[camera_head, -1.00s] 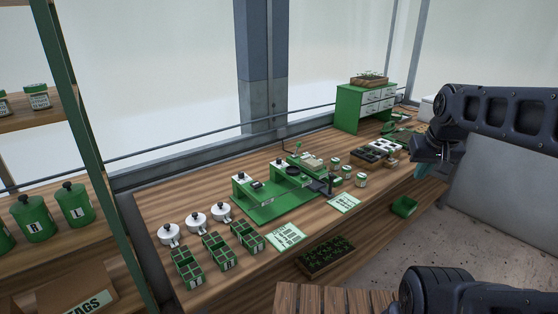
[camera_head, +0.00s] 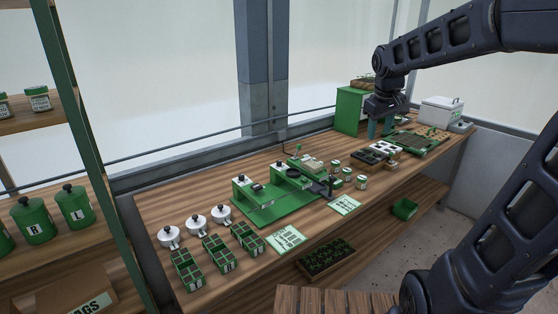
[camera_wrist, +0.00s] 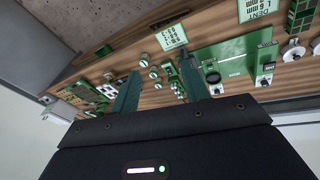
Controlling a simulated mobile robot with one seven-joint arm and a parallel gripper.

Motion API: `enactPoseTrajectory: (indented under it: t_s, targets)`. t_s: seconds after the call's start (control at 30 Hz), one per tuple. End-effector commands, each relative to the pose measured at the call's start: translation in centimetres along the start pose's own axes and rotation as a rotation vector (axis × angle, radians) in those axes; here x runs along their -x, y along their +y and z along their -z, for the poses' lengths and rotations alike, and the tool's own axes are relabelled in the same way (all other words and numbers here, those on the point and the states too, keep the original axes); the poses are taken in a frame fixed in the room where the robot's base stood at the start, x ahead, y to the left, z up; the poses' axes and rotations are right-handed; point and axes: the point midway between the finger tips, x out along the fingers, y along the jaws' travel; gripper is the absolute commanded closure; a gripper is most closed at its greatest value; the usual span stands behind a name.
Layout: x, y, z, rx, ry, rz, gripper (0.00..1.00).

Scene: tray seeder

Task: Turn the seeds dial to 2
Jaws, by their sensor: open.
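The green seeder (camera_head: 268,210) stands on the bench in the head view, left of my gripper. Two raised green housings on it carry small white dials, a left one (camera_head: 241,178) and a right one (camera_head: 281,164). Their labels and settings are too small to read, so I cannot tell which is the seeds dial. In the wrist view the seeder (camera_wrist: 232,55) is at the right, with a white dial (camera_wrist: 263,82) near its lower edge. My gripper (camera_head: 380,129) is open and empty, above the bench's right part, apart from the seeder. Its teal fingers (camera_wrist: 160,75) show spread in the wrist view.
White-lidded pots (camera_head: 196,222) and green cell trays (camera_head: 217,252) stand left of the seeder. Small jars (camera_head: 348,174), a printed card (camera_head: 344,204) and a dark tray (camera_head: 370,156) lie to its right. A green drawer cabinet (camera_head: 351,110) stands behind my gripper.

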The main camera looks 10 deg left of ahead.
Motion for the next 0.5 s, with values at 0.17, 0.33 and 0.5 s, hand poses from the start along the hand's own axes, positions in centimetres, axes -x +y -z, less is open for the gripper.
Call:
enactPoseTrajectory:
  t_s: [0.17, 0.33, 0.5]
  targets:
    - [-1.1, -0.7, 5.7, 0.146, -0.031, 0.013, 0.54]
    - [-2.6, -1.9, 10.8, 0.283, -0.052, 0.030, 0.54]
    - [-4.4, -3.4, 15.7, 0.417, -0.071, 0.053, 0.54]
